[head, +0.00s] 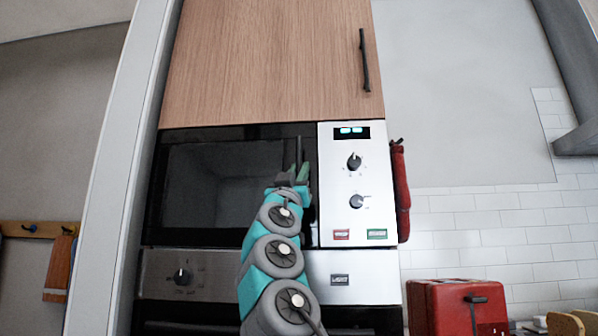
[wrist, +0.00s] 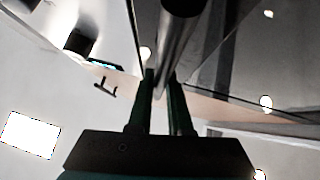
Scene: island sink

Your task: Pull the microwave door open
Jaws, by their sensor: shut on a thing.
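The microwave door (head: 220,185) is a dark glass panel left of the silver control panel (head: 353,220). It looks flush with the microwave front, with no clear gap. Its dark vertical bar handle (head: 299,150) is at the door's right side, and its lower part is hidden by my gripper. My gripper (head: 300,172) is shut on the handle. In the wrist view the handle (wrist: 180,40) runs up from between the two dark fingers of my gripper (wrist: 161,90). The door glass, with reflections, fills the right of that view.
A wooden cabinet (head: 265,65) with a dark handle is above the microwave. An oven front (head: 205,275) is below. A red mitt (head: 401,190) hangs at the microwave's right side. A red toaster (head: 455,310) stands at lower right. A white upright edge (head: 125,150) borders the left.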

